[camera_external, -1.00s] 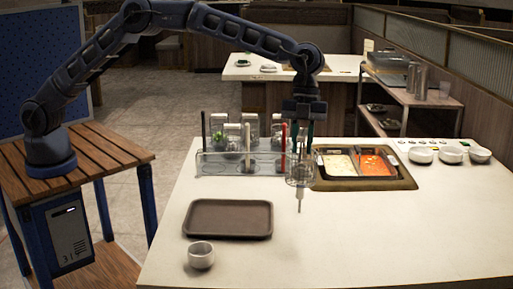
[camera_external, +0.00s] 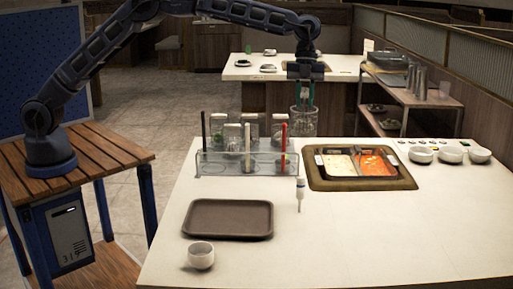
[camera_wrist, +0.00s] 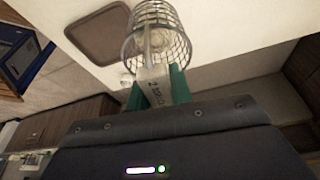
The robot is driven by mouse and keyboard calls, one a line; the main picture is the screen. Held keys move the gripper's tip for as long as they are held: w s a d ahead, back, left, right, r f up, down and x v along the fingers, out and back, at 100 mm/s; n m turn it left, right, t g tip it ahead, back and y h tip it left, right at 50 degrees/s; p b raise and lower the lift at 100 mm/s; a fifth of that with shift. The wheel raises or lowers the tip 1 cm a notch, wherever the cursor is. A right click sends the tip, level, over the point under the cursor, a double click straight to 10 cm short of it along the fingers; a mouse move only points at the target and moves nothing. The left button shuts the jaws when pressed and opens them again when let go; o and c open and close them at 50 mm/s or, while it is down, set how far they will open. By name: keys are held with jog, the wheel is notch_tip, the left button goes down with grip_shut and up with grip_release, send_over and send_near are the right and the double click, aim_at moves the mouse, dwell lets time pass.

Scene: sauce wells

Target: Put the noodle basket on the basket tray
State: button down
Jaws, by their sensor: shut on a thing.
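My gripper (camera_external: 302,88) is shut on the noodle basket (camera_external: 303,121), a round wire-mesh basket hanging below it. The basket is high above the far side of the counter, behind and to the left of the sauce wells. In the wrist view the green fingers (camera_wrist: 157,88) grip its pale lettered handle, and the mesh basket (camera_wrist: 158,35) extends beyond them. The brown basket tray (camera_external: 229,233) lies flat on the counter, in front and to the left of the basket, with nothing on it. The tray also shows in the wrist view (camera_wrist: 78,32).
A clear rack (camera_external: 210,162) with jars and upright sticks stands behind the tray. A slim white-topped item (camera_external: 300,187) stands right of the tray; a white cup (camera_external: 201,256) is in front. Sauce wells (camera_external: 358,182) and several bowls (camera_external: 421,155) are at right. The front-right counter is clear.

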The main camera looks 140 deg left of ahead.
jog(key=s+a+n, duration=0.1)
jog(key=s+a, duration=0.6)
jog(key=s, duration=0.6)
jog(key=s+a, duration=0.8)
jog(key=s, duration=0.4)
jog(key=s+a+n, duration=0.1)
jog(key=s+a, duration=0.6)
jog(key=s, duration=0.6)
notch_tip(320, 180, down, 25)
jog(key=shift+w, duration=0.2)
jog(key=shift+d+f, duration=0.1)
jog(key=shift+f, duration=0.05)
jog(key=c, duration=1.3)
grip_release()
jog(key=shift+o, duration=0.2)
